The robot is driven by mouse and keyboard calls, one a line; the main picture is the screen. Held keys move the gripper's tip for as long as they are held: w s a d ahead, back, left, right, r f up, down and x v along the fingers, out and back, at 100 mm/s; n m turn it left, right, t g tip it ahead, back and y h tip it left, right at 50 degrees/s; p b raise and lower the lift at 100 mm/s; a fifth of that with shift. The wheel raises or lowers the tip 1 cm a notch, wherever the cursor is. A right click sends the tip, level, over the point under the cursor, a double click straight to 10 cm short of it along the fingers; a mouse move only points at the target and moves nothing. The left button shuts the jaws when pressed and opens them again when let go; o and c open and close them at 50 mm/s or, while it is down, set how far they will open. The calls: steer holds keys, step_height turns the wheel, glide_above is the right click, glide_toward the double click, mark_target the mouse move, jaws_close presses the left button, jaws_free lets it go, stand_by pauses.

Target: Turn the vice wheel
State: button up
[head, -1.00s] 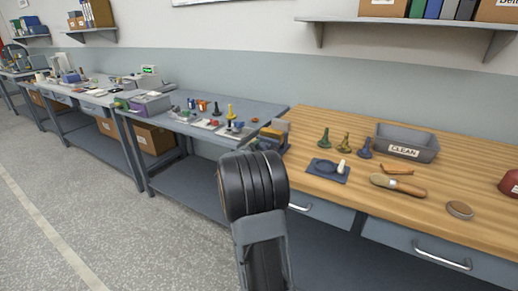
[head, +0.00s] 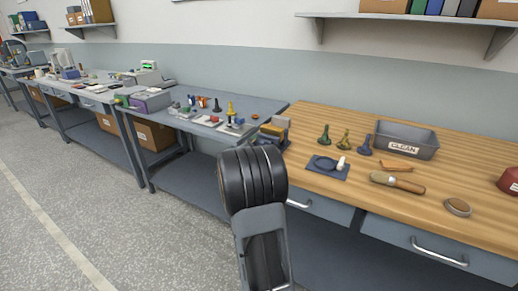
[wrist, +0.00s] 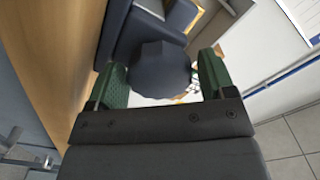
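A dark blue-grey round wheel (wrist: 160,68) with a scalloped rim shows in the wrist view, in front of a dark blue-grey vice body (wrist: 133,38). My gripper (wrist: 163,74) has its two green fingers apart, one on each side of the wheel. The left finger looks very close to the rim; a narrow gap shows at the right finger. Whether either finger touches cannot be told. In the head view the vice (head: 272,131) is partly visible at the wooden bench's left end. My black arm hides the wheel and gripper there.
The wooden bench (head: 450,180) holds a grey CLEAN bin (head: 406,140), several small dark and olive pieces, a blue pad (head: 327,168), a brush (head: 397,182) and a round tin (head: 458,207). A grey bench (head: 180,121) with small parts stands left. Open floor lies front left.

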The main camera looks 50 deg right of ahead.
steer(key=shift+o, duration=0.8)
steer(key=v, duration=1.3)
steer(key=shift+a, duration=0.4)
steer(key=shift+s, duration=0.1)
